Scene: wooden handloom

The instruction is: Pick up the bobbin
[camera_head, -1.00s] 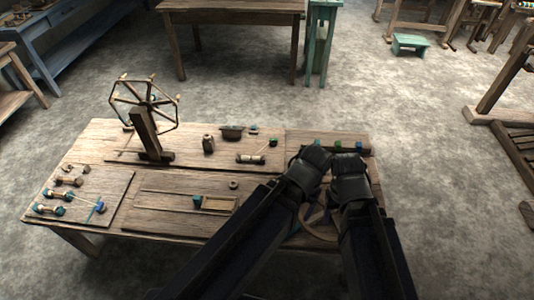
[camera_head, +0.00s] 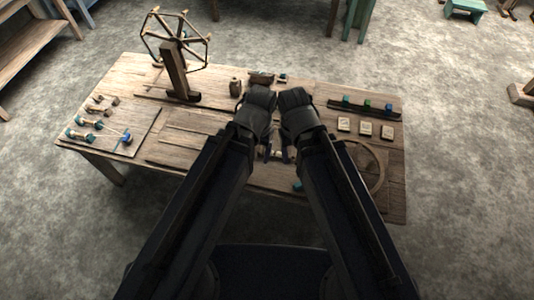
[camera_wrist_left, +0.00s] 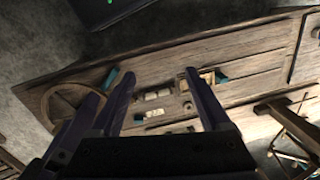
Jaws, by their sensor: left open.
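Several small bobbins with teal ends (camera_head: 78,135) lie on a board at the left of the table; I cannot tell which one is meant. In the left wrist view, a pale piece with a teal end (camera_wrist_left: 214,77) lies on the table beside my left gripper's right finger. In the head view my left gripper (camera_head: 266,150) and right gripper (camera_head: 288,152) are side by side over the middle of the table. My arms hide the wood below, and the right jaws are too dark to read.
A wheel-like winder (camera_head: 178,70) stands at the back left of the table (camera_head: 395,200). A dark rail with coloured pieces (camera_head: 365,106), pale tiles (camera_head: 365,128) and a wooden ring (camera_head: 372,165) lie at the right.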

